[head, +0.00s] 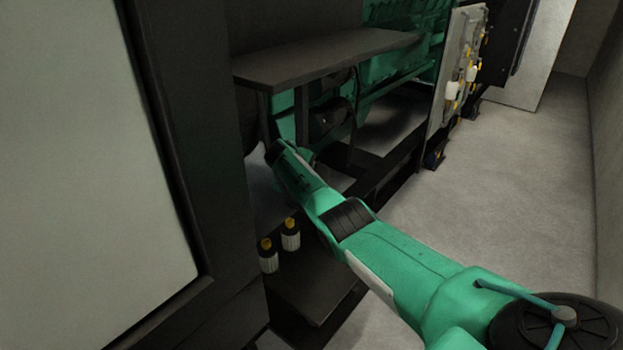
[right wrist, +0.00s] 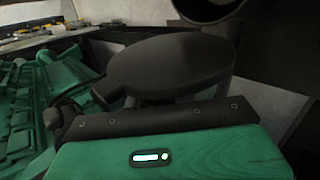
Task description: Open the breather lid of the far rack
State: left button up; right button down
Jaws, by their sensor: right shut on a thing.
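A flat dark round lid (right wrist: 175,65), which I take to be the breather lid, fills the middle of the right wrist view. A rounded tab reaches left from it, and a dark cylindrical body shows under it. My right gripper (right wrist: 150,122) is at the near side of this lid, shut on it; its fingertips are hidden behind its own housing. In the head view my right arm reaches in under a dark shelf (head: 320,58), and its hand (head: 275,153) is at the dark opening there. The lid cannot be made out in that view. My left gripper is not in view.
A large dark cabinet (head: 185,120) with a pale panel stands close on the left. Two yellow-capped bottles (head: 290,235) stand below my arm. A green genset (head: 400,55) and a grey upright panel (head: 455,75) are beyond. The floor (head: 530,165) on the right is clear.

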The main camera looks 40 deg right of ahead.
jog(key=shift+w+a+f+g+b, duration=0.1)
jog(key=shift+w+f+g+b, duration=0.25)
jog(key=shift+b, duration=0.3)
jog(key=shift+r, duration=0.1)
jog(key=c, duration=1.2)
grip_release()
jog(key=shift+a, duration=0.1)
jog(key=w+b+v, duration=0.1)
jog(key=v, duration=1.2)
jog(key=shift+s+a, duration=0.4)
jog(key=shift+s, duration=0.05)
